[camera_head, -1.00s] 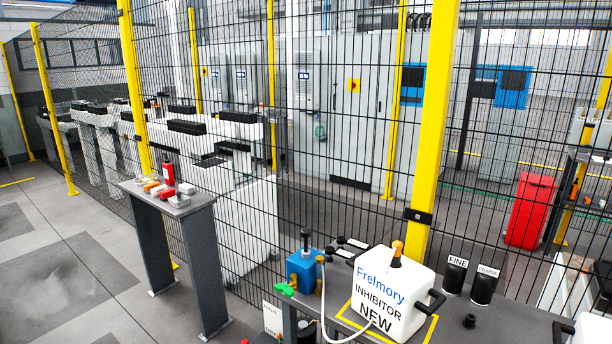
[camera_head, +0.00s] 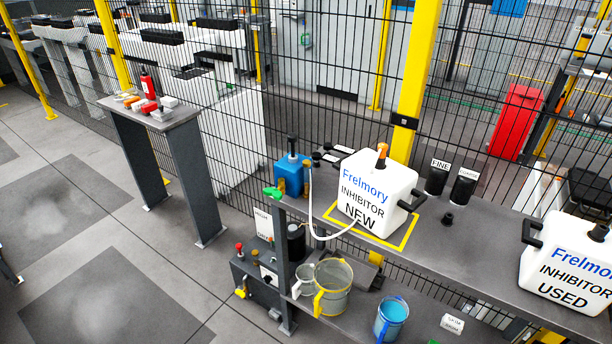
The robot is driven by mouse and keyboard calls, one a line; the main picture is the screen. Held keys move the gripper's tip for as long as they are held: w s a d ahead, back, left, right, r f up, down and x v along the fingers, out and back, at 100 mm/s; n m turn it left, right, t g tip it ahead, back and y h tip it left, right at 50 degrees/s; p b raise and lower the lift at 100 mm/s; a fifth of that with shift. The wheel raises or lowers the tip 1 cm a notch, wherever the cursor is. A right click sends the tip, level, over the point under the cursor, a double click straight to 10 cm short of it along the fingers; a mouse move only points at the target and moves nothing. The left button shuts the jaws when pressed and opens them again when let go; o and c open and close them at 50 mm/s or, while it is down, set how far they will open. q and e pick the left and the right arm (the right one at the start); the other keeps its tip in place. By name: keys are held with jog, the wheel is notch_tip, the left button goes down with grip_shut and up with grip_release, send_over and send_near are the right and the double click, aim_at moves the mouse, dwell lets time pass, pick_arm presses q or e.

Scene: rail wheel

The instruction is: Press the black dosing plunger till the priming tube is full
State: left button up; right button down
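A blue dosing pump block (camera_head: 289,176) stands on the left end of the grey bench, in front of the mesh fence. The black plunger (camera_head: 292,145) sticks up from its top. Brass-coloured fittings (camera_head: 307,176) are on its right side, and a green handle (camera_head: 272,193) is at its lower left. I cannot tell how full the tube is. Neither of my grippers is in view.
On the bench (camera_head: 470,245) are FINE and COARSE black cups (camera_head: 463,187) and a USED canister (camera_head: 570,265). The lower shelf holds a clear jug (camera_head: 333,285) and a blue cup (camera_head: 391,318). A side table (camera_head: 160,116) carries small red and white items. Open floor lies left.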

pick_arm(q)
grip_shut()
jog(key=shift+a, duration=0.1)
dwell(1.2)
